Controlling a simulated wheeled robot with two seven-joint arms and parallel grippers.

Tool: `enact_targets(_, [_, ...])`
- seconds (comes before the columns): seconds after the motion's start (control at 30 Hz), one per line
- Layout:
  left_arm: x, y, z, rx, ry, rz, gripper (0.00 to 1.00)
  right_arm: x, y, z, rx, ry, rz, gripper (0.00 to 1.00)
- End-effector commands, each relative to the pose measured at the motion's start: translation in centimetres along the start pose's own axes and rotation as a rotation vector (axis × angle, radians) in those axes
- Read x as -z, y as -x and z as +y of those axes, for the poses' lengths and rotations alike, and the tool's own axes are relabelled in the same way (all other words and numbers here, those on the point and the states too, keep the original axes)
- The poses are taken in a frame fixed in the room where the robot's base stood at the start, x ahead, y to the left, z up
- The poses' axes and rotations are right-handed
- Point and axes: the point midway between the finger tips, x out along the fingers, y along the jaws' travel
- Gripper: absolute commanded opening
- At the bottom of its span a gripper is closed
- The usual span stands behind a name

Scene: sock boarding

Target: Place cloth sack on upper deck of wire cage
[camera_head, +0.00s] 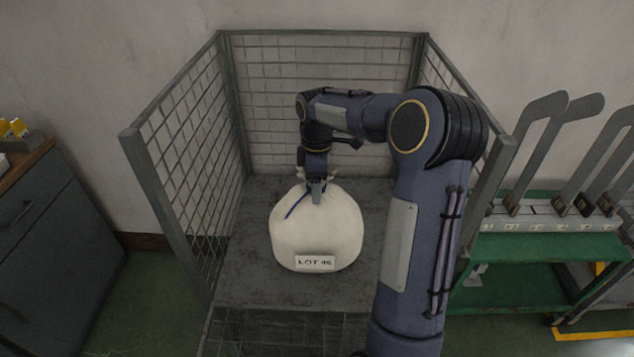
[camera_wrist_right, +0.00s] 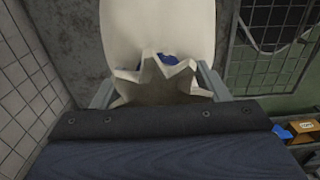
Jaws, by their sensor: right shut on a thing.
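A cream cloth sack (camera_head: 316,235) with a blue tie and a "LOT 46" label is upright at the upper deck (camera_head: 250,275) of the wire cage (camera_head: 190,140). Its base appears to meet the deck, but I cannot tell whether it bears its full weight there. My right gripper (camera_head: 316,190) points down and is shut on the sack's gathered neck. In the right wrist view, the sack (camera_wrist_right: 158,30) and its ruffled top show between the two fingers (camera_wrist_right: 155,85). My left gripper is in neither view.
Mesh walls rise at the left, back and right of the deck; the front is open. A grey cabinet (camera_head: 60,235) stands at the left. A green cart (camera_head: 540,255) with a rack of upright paddle-like boards (camera_head: 535,140) stands at the right. Bare deck surrounds the sack.

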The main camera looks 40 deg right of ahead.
Motion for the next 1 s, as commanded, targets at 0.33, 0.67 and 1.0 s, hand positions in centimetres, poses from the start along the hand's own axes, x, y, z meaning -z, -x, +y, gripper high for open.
enact_targets(0.33, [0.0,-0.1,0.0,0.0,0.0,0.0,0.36,0.0,-0.2,0.0,0.0,0.0,0.0,0.73])
enact_targets(0.67, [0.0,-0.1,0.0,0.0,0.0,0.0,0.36,0.0,-0.2,0.0,0.001,-0.001,0.0,0.9])
enact_targets(1.0, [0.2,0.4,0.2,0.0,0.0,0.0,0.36,0.1,3.3,0.1,-0.004,-0.001,0.003,0.9])
